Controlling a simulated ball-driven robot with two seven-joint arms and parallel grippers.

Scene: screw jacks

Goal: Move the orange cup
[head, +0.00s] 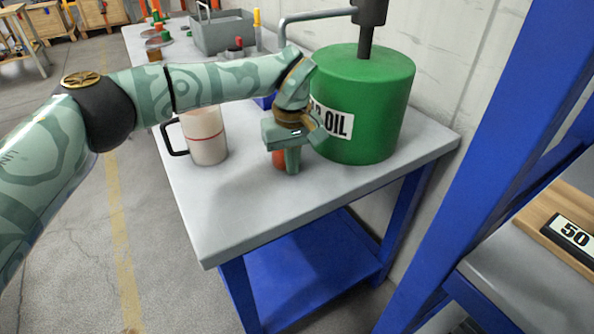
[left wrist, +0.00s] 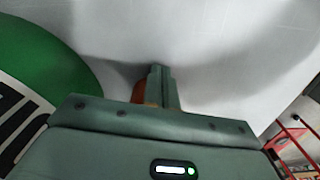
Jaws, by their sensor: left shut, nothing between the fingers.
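The orange cup (head: 279,160) stands on the grey bench top, mostly hidden behind my left gripper in the head view. Only a sliver of orange shows beside the fingers. In the left wrist view a strip of the orange cup (left wrist: 138,92) shows just left of the fingers. My left gripper (head: 292,168) points down in front of the cup, its fingers shut and empty. Its shut fingers also show in the left wrist view (left wrist: 158,75). Whether they touch the cup I cannot tell. My right gripper is not in view.
A green oil drum (head: 366,100) with a pump stands close to the right of my left gripper. A white jug (head: 207,137) with a black handle stands to the left. A grey bin (head: 222,32) is farther back. The bench (head: 240,215) is clear toward its front edge.

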